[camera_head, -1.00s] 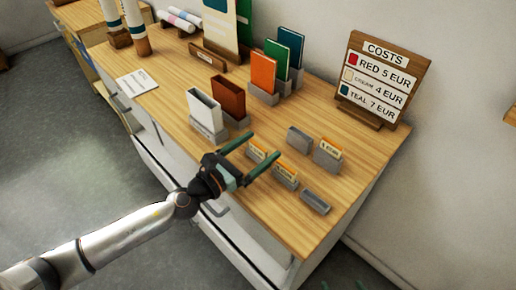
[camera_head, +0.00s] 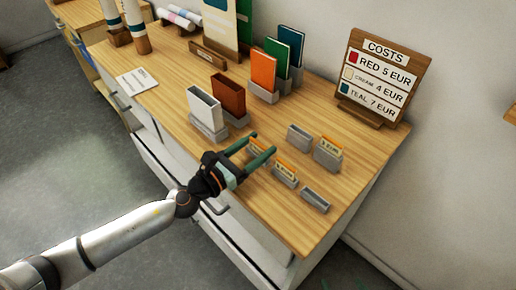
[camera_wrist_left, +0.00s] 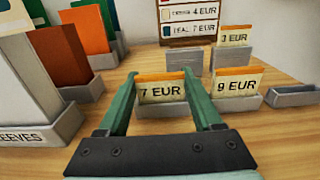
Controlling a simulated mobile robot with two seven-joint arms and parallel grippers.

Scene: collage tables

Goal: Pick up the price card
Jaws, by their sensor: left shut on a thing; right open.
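The 7 EUR price card (camera_wrist_left: 161,88) has an orange top edge and stands upright in a small grey holder (camera_wrist_left: 160,110). My left gripper (camera_head: 263,143) has its green fingers on either side of this card and is shut on it; in the head view the card is mostly hidden between the fingers. A 9 EUR card (camera_wrist_left: 236,84) stands in a holder just right of it, and shows in the head view (camera_head: 285,168). Another EUR card (camera_head: 330,146) stands in a holder further back. My right gripper is not in view.
Two grey holders are empty, one behind (camera_head: 299,138) and one at the front right (camera_head: 315,200). A costs board (camera_head: 381,78) stands at the back right. White (camera_head: 204,106) and brown (camera_head: 229,97) sleeves stand left of the gripper. Bare wood lies right of the holders.

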